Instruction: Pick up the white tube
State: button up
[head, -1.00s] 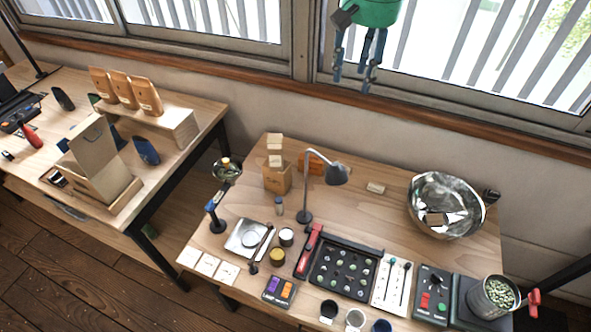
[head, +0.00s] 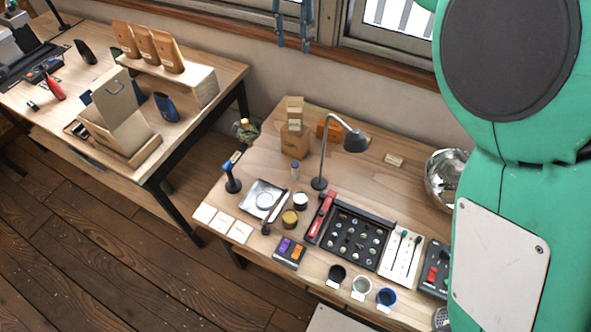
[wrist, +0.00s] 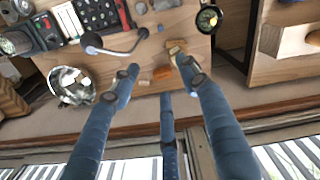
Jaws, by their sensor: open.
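A small upright tube (head: 295,169), pale with some blue on it, stands on the near table between the silver scale and the desk lamp. It is too small to be sure that it is the white tube, and I cannot pick it out in the wrist view. My gripper (head: 293,38) shows only its blue fingers at the top of the head view, in front of the window wall. In the wrist view my gripper (wrist: 157,82) has its blue fingers spread apart with nothing between them. It hangs well away from the tube.
The desk lamp (head: 354,142) arches close to the tube. The scale (head: 262,200), small jars and a black sample tray (head: 350,237) crowd the front. A steel bowl (head: 440,180) is at right, partly hidden by my green arm.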

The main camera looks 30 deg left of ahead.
send_over(295, 169)
jog(key=w, duration=0.1)
notch_tip(295, 169, down, 42)
jog(key=shift+a, duration=0.35)
jog(key=shift+w, duration=0.1)
jog(key=shift+f+b, duration=0.6)
jog(key=shift+f, duration=3.65)
jog(key=shift+w+f+b, duration=0.1)
jog(key=shift+f+b, duration=0.55)
jog(key=shift+f, duration=1.95)
jog(key=shift+c, duration=0.3)
